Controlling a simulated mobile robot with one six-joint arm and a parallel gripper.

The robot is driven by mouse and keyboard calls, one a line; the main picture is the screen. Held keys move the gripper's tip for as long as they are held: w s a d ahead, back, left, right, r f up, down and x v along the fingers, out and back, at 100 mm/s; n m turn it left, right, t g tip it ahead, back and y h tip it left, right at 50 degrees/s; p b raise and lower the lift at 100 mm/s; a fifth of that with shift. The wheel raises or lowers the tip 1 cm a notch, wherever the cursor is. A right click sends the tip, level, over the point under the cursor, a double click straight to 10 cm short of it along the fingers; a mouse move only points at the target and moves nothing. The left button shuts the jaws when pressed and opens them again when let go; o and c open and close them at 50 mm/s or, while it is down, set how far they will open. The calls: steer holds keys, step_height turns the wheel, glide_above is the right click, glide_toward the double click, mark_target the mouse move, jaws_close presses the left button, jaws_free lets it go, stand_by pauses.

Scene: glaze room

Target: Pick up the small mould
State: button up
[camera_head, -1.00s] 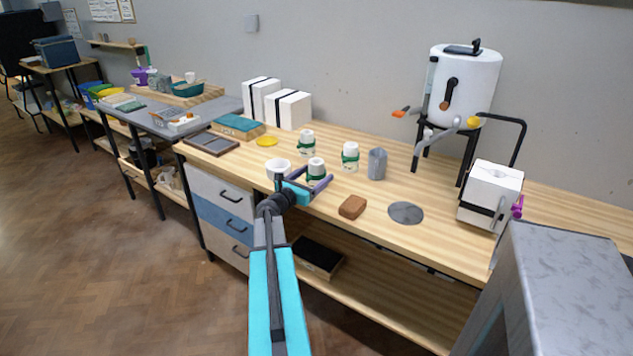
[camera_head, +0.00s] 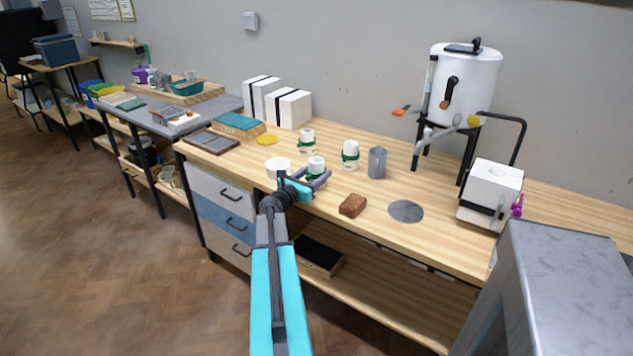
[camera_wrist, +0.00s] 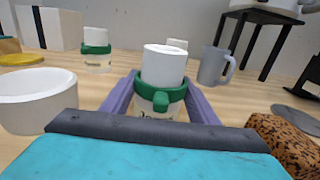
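The nearest small mould (camera_head: 316,163) is white with a green band and stands upright on the wooden bench. In the wrist view this mould (camera_wrist: 163,72) is straight ahead, between the two purple fingers. My gripper (camera_head: 318,180) is low over the bench and open, one finger on each side of the mould. In the wrist view the gripper (camera_wrist: 160,95) shows its fingers close to the mould's sides; I cannot tell whether they touch it. Two similar green-banded moulds stand farther back, one to the left (camera_head: 306,142) and one to the right (camera_head: 350,155).
A white bowl (camera_head: 279,168) stands close to the left of my gripper. A brown sponge-like block (camera_head: 352,205) lies to the right, nearer the front edge. A grey mug (camera_head: 377,163) and a grey disc (camera_head: 405,211) are farther right. A white urn (camera_head: 463,85) stands behind.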

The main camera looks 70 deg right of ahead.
mark_target(312, 167)
steer(key=shift+c, duration=0.6)
steer(key=shift+r, duration=0.15)
steer(key=shift+r, duration=0.75)
step_height(312, 167, up, 2)
steer(key=a+r+p, duration=0.1)
steer(key=a+p, duration=0.2)
steer(key=a, duration=1.3)
steer(key=shift+r, duration=0.2)
steer(key=shift+s, duration=0.1)
steer(key=shift+f, duration=0.1)
